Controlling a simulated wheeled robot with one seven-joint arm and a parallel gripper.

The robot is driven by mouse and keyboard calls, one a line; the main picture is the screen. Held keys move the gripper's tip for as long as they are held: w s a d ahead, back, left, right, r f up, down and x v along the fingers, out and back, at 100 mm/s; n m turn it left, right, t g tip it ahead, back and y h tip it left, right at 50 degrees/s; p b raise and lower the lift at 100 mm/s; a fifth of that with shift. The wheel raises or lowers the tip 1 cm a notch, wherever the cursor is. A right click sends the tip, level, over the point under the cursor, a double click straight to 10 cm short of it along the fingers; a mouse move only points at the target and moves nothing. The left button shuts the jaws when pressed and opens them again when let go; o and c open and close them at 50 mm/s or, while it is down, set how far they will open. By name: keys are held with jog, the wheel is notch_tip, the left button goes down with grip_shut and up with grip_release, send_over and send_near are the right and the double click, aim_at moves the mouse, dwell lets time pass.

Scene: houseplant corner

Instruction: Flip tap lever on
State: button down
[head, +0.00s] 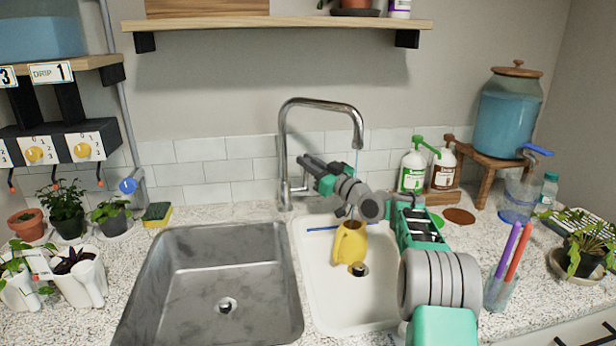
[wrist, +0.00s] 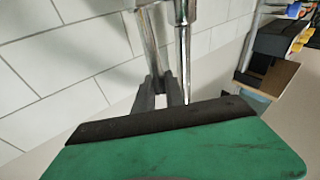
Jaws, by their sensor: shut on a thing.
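The chrome tap (head: 284,150) stands behind the sinks, its spout arching to the right. Its lever (head: 305,184) shows only in part near the base, at my fingers; the rest is hidden. My gripper (head: 306,165) is shut on the lever, beside the tap's upright. In the wrist view, my fingers (wrist: 158,94) are close together at the chrome tap post (wrist: 149,45). A thin pale blue line, like running water (head: 357,164), drops from the spout. A yellow watering can (head: 350,243) stands in the white basin below the spout, partly behind my arm.
A steel sink (head: 170,290) lies left of the white basin (head: 325,305). Soap bottles (head: 412,172), a blue dispenser (head: 507,115) and a pen jar (head: 497,292) stand right. Potted plants (head: 65,215) and a sponge (head: 157,214) are left. A shelf (head: 275,25) hangs above.

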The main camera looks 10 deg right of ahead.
dwell(0.3)
jog(key=c, duration=1.4)
grip_release()
jog(key=shift+s, duration=0.1)
